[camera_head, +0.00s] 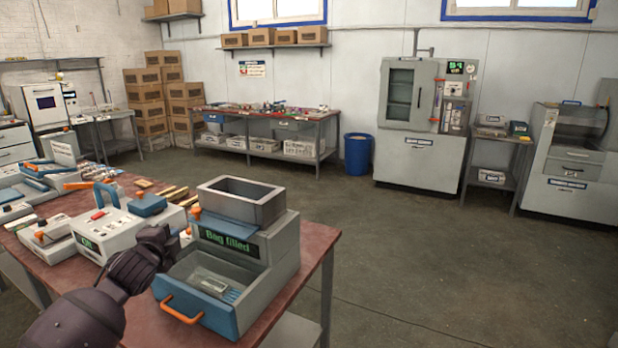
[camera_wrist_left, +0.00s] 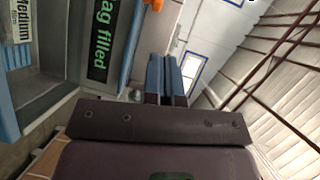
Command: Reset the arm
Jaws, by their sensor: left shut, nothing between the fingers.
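My left arm comes in from the lower left in the head view. Its dark left gripper (camera_head: 172,238) is beside the left side of a grey machine (camera_head: 278,243), above the table. In the left wrist view the gripper's two fingers (camera_wrist_left: 166,75) are together with nothing between them. The machine's green display (camera_head: 228,240) reads "Bag filled"; part of this text also shows sideways on the display in the wrist view (camera_wrist_left: 102,40). The blue-fronted drawer (camera_head: 205,315) is pulled out, with a clear bag-like item (camera_head: 213,284) inside. My right gripper is not in view.
The red-topped table (camera_head: 310,262) also holds a white device with a blue handle (camera_head: 110,225) and several small items left of the machine. An orange button or knob (camera_wrist_left: 155,4) is near the fingers. Open floor (camera_head: 440,260) lies to the right.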

